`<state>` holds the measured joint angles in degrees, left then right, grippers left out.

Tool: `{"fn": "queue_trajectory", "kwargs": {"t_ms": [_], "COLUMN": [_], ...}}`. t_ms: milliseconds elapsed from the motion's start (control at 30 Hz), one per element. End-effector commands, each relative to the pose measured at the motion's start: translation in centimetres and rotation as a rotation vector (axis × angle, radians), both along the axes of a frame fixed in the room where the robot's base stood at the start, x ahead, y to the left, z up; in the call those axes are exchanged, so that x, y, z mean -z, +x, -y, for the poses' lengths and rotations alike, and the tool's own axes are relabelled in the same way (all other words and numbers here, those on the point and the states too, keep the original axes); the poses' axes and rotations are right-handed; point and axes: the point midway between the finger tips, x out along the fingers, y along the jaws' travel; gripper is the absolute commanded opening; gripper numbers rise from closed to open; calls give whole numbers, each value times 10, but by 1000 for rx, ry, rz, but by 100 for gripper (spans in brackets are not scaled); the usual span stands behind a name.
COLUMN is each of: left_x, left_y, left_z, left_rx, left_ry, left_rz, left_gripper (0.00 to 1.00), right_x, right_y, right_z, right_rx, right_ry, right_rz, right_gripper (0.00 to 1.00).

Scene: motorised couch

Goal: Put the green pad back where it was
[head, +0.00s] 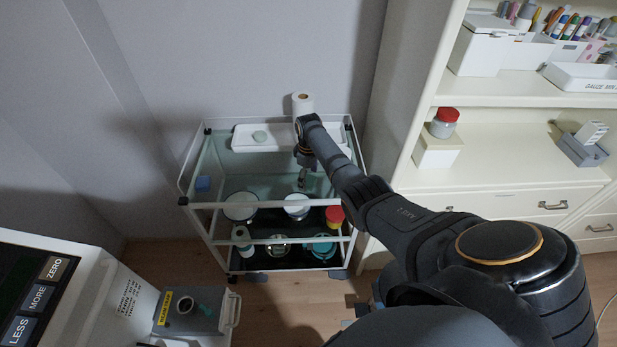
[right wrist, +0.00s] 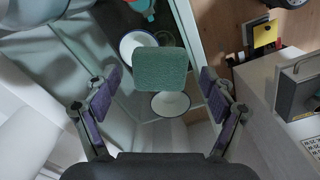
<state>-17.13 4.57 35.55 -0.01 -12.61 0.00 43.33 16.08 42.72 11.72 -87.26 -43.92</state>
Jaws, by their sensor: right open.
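The green pad (right wrist: 160,70) is a square, textured block in the right wrist view. It lies ahead of my right gripper, between the lines of its two fingers, with a gap on each side. My right gripper (right wrist: 160,92) is open, with purple-grey finger pads spread wider than the pad. In the head view my right gripper (head: 303,175) points down over the glass top of the white trolley (head: 235,203). I cannot make out the pad clearly there; my arm and gripper cover part of that area. My left gripper is not in view.
A white tray (head: 238,147) with a pale green round item (head: 260,136) sits at the trolley's back, near a white roll (head: 302,103). A blue block (head: 203,184) is at the left. Bowls (head: 240,206) and a red-yellow tub (head: 335,215) stand below. Shelves (head: 500,150) rise at right.

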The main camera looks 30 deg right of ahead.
Motion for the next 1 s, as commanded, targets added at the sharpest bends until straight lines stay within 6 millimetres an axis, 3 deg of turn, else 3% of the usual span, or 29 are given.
{"fn": "queue_trajectory", "kwargs": {"t_ms": [167, 600, 767, 1000], "left_x": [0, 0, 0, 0], "left_y": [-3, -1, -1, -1], "left_z": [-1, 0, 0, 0], "left_rx": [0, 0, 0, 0], "left_ry": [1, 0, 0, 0], "left_rz": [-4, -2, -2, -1], "left_gripper": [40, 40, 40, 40], "right_x": [-9, -105, -118, -120], "right_y": [1, 1, 0, 0], "right_z": [1, 0, 0, 0], "right_rx": [0, 0, 0, 0], "right_ry": [0, 0, 0, 0], "right_rz": [1, 2, 0, 0], "right_gripper": [84, 84, 84, 84]}}
